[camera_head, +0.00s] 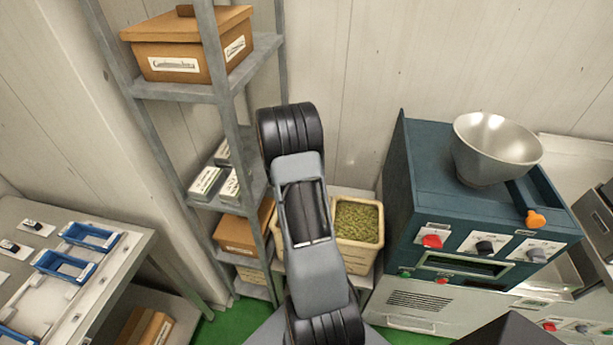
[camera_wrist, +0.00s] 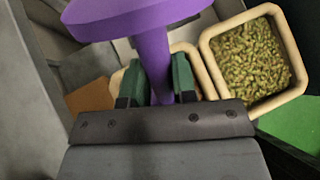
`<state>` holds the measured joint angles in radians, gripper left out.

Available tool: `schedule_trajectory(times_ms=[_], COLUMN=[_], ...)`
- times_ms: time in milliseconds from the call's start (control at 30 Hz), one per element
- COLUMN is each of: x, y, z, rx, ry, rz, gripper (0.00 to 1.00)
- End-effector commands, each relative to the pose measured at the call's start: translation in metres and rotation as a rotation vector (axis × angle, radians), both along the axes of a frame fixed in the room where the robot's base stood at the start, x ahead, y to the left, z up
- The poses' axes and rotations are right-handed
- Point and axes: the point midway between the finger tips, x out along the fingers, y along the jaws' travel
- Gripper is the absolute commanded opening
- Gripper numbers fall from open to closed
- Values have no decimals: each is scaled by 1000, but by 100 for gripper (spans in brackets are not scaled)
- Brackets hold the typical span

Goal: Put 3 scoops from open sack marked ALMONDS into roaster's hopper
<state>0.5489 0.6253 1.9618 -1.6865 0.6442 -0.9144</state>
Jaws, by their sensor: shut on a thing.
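My gripper (camera_wrist: 158,76) shows in the wrist view, its green-padded fingers shut on the purple handle of a scoop (camera_wrist: 152,42). A broad purple part spreads across the top of that view; whether it holds nuts cannot be seen. An open cream sack (camera_wrist: 212,68) of greenish nuts is right of the gripper; it also shows in the head view (camera_head: 362,258). A second cream rim (camera_wrist: 187,48), mostly hidden, is behind the handle. No ALMONDS mark is readable. The blue roaster (camera_head: 408,185) bears a silver hopper (camera_head: 490,145). My arm hides the gripper in the head view.
A grey metal shelf rack (camera_head: 235,120) with labelled brown boxes (camera_head: 170,60) stands left of my arm. A bench (camera_head: 110,280) with blue trays (camera_head: 65,265) is at the lower left. An orange-knobbed lever (camera_head: 536,218) projects at the roaster's front. Green floor shows below.

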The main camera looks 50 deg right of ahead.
Motion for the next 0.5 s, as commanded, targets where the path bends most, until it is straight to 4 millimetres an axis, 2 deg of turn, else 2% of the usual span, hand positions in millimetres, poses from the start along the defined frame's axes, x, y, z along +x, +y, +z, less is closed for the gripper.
schedule_trajectory(times_ms=[33,500], x=[0,-6], y=[2,15], z=[-5,-9], rx=[-10,-115], ry=[-5,-47], rz=[1,1], gripper=[0,0])
